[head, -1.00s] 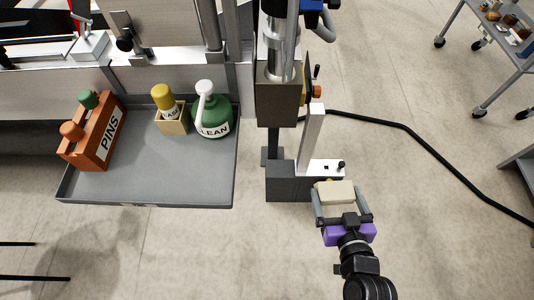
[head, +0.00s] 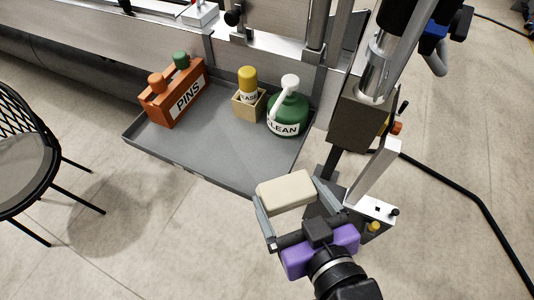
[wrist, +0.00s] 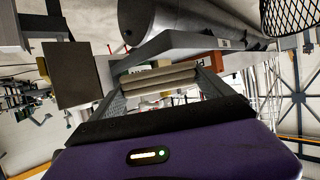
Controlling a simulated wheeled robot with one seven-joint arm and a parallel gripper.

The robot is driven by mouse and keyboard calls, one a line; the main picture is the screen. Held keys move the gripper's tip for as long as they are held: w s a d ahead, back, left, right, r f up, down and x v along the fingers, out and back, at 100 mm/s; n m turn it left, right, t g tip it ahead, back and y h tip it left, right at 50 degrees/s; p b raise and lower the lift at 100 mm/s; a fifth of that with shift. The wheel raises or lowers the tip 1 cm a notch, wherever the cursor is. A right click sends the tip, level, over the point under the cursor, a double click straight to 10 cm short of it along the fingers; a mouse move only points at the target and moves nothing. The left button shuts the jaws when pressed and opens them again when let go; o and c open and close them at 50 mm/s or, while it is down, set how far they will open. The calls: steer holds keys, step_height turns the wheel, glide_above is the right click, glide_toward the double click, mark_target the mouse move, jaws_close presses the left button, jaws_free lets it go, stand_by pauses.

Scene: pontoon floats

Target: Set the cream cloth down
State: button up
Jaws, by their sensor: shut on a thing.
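The cream cloth (head: 286,190) is a folded, rounded block held between the fingers of my gripper (head: 291,207). In the head view it is in the air just off the front right corner of the grey tray (head: 210,167). In the wrist view the folded cloth (wrist: 160,80) shows its stacked layers between the two fingers of my gripper (wrist: 160,88). The gripper is shut on it. What lies directly beneath the cloth is partly hidden by the cloth and gripper.
On the tray stand an orange PINS caddy (head: 174,97), a small box with a yellow-capped bottle (head: 248,92) and a green CLEAN bottle (head: 287,112). The tray's front middle is bare. A metal post stand (head: 372,190) is close right of my gripper. A black chair (head: 25,150) stands left.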

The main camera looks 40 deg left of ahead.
steer(key=p, duration=0.1)
glide_above(267, 164)
steer(key=shift+r, duration=0.1)
step_height(267, 164, down, 3)
steer(key=shift+f, duration=0.3)
